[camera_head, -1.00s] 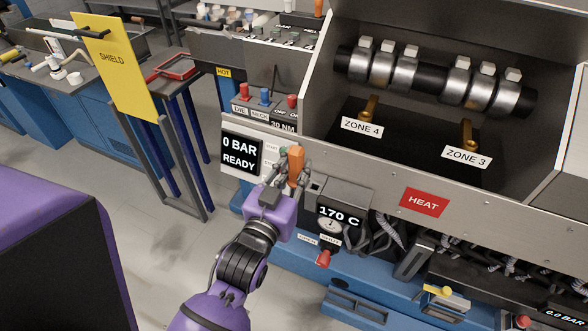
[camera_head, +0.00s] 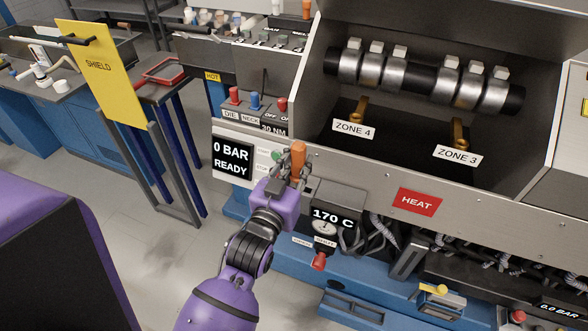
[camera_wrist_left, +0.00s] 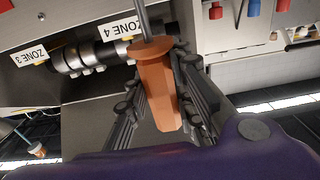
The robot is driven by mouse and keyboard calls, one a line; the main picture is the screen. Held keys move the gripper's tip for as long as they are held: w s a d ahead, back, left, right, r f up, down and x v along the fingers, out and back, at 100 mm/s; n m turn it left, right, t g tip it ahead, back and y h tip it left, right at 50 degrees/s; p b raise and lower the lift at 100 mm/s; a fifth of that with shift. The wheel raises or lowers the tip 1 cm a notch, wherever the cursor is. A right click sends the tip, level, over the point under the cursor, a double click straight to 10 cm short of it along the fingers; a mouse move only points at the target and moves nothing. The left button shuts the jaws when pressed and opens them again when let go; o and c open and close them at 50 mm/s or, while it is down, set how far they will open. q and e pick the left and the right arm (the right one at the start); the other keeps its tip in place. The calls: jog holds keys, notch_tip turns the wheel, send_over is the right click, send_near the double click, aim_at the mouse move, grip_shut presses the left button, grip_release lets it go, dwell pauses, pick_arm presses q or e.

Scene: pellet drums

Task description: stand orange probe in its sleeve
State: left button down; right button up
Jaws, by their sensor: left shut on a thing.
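My left gripper (camera_head: 287,165) is shut on the orange probe (camera_head: 298,158), in front of the machine's face beside the "0 BAR READY" display. In the left wrist view the orange handle of the probe (camera_wrist_left: 157,85) sits between the two dark fingers. A thin grey metal rod runs from its collar toward the top edge of that view, where its end is cut off. I cannot make out the sleeve in these frames. My right gripper is not in view.
The machine has an open bay with silver bands (camera_head: 375,72) and brass pieces by the ZONE labels. A 170 C gauge box (camera_head: 333,215) lies just right of the gripper. A yellow SHIELD panel (camera_head: 98,70) stands left.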

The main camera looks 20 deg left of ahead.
pick_arm(q)
jog(key=w+f+b, duration=0.1)
jog(key=w+f, duration=0.2)
jog(key=w, duration=0.5)
jog(key=shift+w+d+f, duration=0.15)
jog(key=shift+w+f, duration=0.05)
jog(key=shift+w, duration=0.05)
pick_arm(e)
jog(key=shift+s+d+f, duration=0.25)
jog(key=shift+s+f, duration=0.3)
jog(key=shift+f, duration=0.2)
pick_arm(q)
jog(key=shift+r, duration=0.1)
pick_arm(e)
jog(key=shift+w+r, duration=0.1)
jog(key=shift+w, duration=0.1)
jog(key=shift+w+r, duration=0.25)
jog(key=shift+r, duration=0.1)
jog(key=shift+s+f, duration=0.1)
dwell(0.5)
pick_arm(q)
jog(key=shift+f+b, duration=2.65)
jog(key=shift+f, duration=3)
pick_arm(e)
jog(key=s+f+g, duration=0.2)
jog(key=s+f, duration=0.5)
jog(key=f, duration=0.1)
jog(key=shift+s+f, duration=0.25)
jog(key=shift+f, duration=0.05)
